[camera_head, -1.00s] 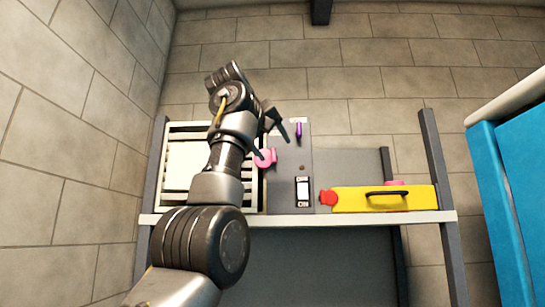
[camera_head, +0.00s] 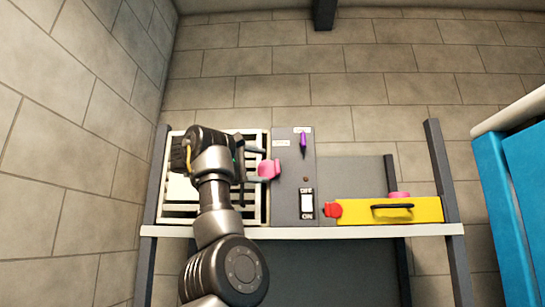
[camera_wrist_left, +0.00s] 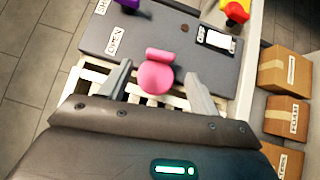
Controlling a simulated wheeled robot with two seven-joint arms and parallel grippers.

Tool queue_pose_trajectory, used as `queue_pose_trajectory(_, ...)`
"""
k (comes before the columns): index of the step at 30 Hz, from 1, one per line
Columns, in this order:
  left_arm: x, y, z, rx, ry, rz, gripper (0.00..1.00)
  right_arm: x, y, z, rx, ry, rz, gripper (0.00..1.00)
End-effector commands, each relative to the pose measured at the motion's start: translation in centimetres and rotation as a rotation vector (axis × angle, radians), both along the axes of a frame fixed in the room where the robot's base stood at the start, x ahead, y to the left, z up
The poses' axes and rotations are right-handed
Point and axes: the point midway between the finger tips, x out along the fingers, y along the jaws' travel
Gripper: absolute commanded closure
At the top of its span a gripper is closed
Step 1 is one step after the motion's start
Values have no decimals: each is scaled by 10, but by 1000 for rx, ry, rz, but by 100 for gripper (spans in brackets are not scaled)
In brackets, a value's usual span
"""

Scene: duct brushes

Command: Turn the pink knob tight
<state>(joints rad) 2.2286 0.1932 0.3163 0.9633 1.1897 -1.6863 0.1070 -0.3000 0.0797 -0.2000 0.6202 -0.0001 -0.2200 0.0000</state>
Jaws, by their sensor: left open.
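The pink knob (camera_head: 269,170) sits at the left edge of a grey panel (camera_head: 293,165), beside a white slatted vent (camera_head: 250,208). In the left wrist view the knob (camera_wrist_left: 156,77) shows a round pink body with a flat pink bar behind it. My left gripper (camera_head: 262,162) is open at the knob. In the left wrist view its fingers (camera_wrist_left: 158,84) stand apart, one on each side of the knob, with gaps to it. My right gripper is not in view.
The panel has a purple lever (camera_head: 303,142) and a white switch (camera_head: 307,203) marked OFF and ON. Cardboard boxes (camera_wrist_left: 286,68) show in the left wrist view. A blue-and-white structure stands far right.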

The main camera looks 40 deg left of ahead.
Motion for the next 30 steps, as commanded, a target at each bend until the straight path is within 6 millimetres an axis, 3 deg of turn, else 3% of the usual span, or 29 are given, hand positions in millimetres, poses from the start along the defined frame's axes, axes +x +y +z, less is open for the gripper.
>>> queue_pose_trajectory(1,10,-2,9,0,1,-2,38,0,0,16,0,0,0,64)
queue_pose_trajectory(9,43,-6,8,0,0,-1,38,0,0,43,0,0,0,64)
queue_pose_trajectory(22,52,-7,4,2,1,1,38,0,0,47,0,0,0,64)
queue_pose_trajectory(30,52,-7,4,1,1,1,71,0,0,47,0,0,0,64)
